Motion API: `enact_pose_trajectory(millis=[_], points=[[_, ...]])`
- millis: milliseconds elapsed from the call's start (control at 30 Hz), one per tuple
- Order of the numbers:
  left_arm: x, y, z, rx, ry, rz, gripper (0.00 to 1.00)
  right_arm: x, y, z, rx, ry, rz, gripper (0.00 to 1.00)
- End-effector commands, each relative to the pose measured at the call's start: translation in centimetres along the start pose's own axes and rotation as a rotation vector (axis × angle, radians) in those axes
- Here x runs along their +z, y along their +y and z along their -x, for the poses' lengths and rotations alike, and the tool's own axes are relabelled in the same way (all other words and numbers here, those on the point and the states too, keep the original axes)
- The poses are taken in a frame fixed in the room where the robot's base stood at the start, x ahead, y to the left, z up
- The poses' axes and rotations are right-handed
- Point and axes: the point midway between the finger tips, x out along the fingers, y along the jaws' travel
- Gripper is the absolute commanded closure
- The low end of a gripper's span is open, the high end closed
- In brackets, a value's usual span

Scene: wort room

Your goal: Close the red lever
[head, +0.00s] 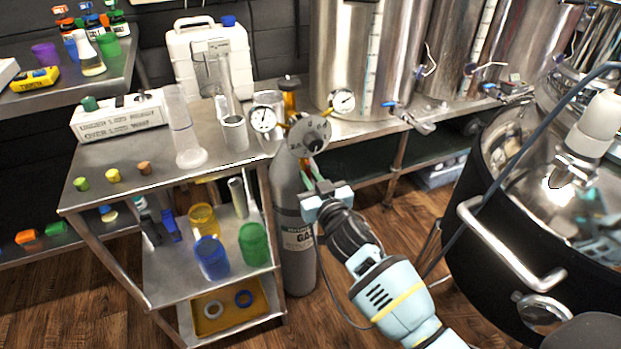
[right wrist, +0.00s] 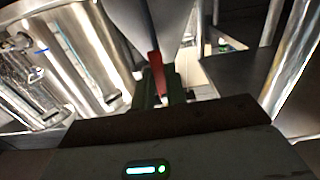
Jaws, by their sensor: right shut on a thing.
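The red lever (right wrist: 155,68) shows in the right wrist view as a narrow red strip below a pale grey conical body (right wrist: 160,28). Its lower end runs between the dark green fingers of my right gripper (right wrist: 162,88), which is shut on it. In the head view, my right gripper (head: 316,180) is in front of the grey gas cylinder (head: 296,240), under its round grey dial (head: 309,135). My left gripper is not in view.
A metal cart (head: 130,178) left of the cylinder holds a glass measuring cylinder (head: 183,135), small caps and coloured cups. Steel tanks (head: 350,50) stand on a bench behind. A large black kettle (head: 490,240) with a metal handle stands close on the right. Wooden floor shows between.

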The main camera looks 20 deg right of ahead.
Motion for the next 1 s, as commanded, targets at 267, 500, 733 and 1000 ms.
enact_pose_trajectory(millis=[267,500,733,1000], points=[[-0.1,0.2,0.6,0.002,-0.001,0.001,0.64,-0.1,0.5,0.0,0.001,0.000,0.139,1.00],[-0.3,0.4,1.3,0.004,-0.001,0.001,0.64,-0.3,1.1,0.0,0.000,0.001,0.353,1.00],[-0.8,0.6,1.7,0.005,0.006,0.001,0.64,-0.6,1.7,0.0,0.000,0.000,0.573,1.00],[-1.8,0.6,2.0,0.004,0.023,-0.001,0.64,-1.1,2.3,0.0,0.000,0.000,0.830,1.00]])
